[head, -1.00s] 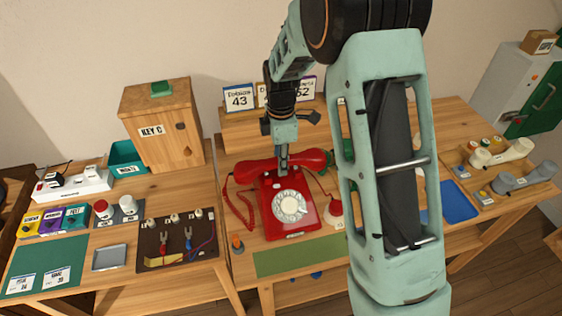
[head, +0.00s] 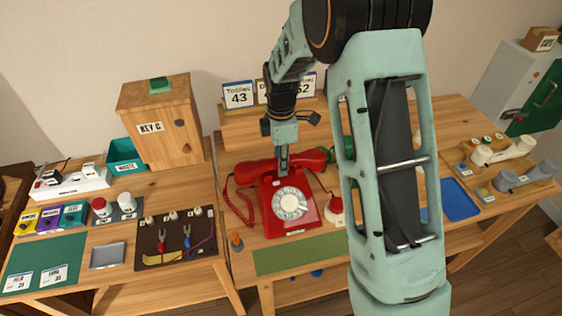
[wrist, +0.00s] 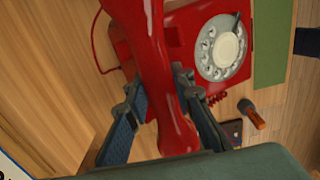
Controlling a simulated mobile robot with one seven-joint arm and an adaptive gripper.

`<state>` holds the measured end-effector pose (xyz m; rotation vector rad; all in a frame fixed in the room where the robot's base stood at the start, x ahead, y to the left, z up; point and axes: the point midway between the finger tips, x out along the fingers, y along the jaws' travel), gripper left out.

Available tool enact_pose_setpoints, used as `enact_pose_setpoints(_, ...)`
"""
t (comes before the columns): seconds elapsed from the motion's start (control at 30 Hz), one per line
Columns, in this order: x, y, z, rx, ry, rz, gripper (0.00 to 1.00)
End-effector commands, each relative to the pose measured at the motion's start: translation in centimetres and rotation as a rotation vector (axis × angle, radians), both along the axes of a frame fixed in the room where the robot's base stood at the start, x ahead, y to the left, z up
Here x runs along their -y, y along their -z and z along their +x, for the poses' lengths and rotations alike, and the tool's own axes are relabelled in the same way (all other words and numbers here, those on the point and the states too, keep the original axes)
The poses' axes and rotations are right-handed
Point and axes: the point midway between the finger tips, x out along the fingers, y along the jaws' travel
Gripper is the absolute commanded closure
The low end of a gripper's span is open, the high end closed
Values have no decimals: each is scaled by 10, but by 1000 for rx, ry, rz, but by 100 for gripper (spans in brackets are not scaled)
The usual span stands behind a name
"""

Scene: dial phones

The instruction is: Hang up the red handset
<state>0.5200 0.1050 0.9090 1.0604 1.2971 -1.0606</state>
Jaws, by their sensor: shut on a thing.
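The red handset (head: 258,170) lies crosswise at the back top of the red dial phone (head: 288,205) in the head view. My gripper (head: 283,170) reaches down from above and is shut on the handset's middle. In the wrist view the handset (wrist: 165,85) runs between the two fingers of my gripper (wrist: 160,98), with the phone's dial (wrist: 220,48) beyond it. I cannot tell whether the handset rests in the cradle or sits just above it.
A red coiled cord (head: 238,205) hangs left of the phone. A green mat (head: 300,252) lies in front. A red-topped white object (head: 335,208) stands to the right, partly behind my arm. A small orange item (head: 236,241) is at front left.

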Motion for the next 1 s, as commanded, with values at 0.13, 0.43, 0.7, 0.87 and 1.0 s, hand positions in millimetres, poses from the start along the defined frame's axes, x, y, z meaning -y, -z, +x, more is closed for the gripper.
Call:
enact_pose_setpoints(0.13,0,4,0,1,0,0,100)
enact_pose_setpoints(0.43,0,5,0,1,0,0,77)
enact_pose_setpoints(0.7,0,5,0,0,0,0,58)
enact_pose_setpoints(0.87,0,6,0,-1,0,0,58)
enact_pose_setpoints(1.0,0,-3,0,1,0,1,58)
